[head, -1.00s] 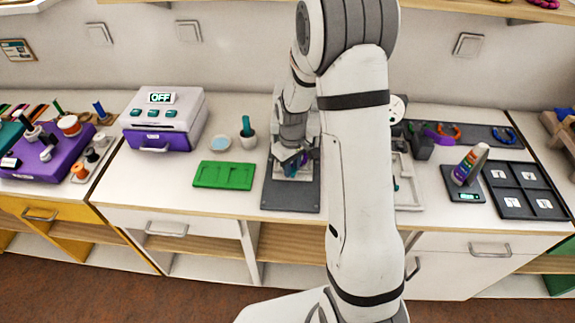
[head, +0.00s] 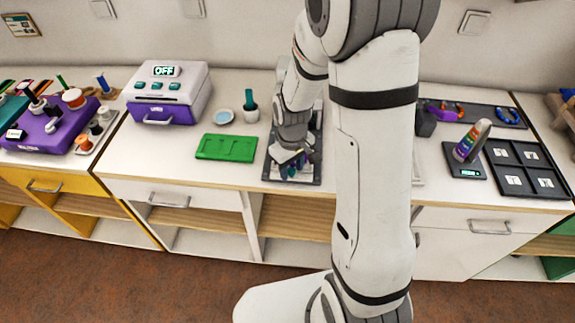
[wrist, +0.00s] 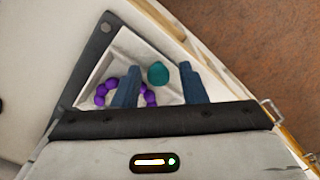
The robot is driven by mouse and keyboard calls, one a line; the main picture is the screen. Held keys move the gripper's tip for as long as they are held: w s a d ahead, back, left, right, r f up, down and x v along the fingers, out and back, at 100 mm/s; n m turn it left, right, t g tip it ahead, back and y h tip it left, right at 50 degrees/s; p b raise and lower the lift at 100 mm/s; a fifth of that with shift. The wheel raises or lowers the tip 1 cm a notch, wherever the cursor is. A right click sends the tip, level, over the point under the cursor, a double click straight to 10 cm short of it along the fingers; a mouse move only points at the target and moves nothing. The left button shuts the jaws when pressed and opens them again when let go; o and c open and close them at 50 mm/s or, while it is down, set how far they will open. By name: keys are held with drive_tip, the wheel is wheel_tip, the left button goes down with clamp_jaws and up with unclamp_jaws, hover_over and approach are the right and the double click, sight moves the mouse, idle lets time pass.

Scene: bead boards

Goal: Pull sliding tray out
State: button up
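A white tray (wrist: 121,60) lies on a dark grey base plate (wrist: 96,42) with a bolt at its corner. Purple beads (wrist: 101,95) in a curved row and a round teal piece (wrist: 158,74) show in the tray area. My gripper (wrist: 159,70) has its two blue-grey fingers well apart, with the teal piece showing between them and a gap on each side. In the head view my gripper (head: 293,162) is low over the front part of the dark plate (head: 276,179). The gripper and arm hide most of the tray there.
A green board (head: 225,147), a small pot (head: 251,114) and a purple-white machine reading OFF (head: 168,92) stand to the left. To the right are a scale (head: 465,160) and a dark compartment tray (head: 527,193). The counter's front edge is close to the plate.

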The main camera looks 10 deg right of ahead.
drive_tip(key=shift+o, duration=0.4)
drive_tip(key=shift+w, duration=0.15)
wheel_tip(320, 180, up, 8)
drive_tip(key=shift+f, duration=0.15)
idle(0.4)
drive_tip(key=s+d+r+m+t, duration=0.2)
drive_tip(key=s+r+m, duration=0.3)
drive_tip(key=s+r, duration=0.6)
drive_tip(key=s, duration=0.4)
drive_tip(key=shift+d+r+t, duration=0.15)
drive_tip(key=shift+r+t, duration=0.2)
drive_tip(key=shift+t, duration=0.05)
drive_tip(key=shift+w, duration=0.1)
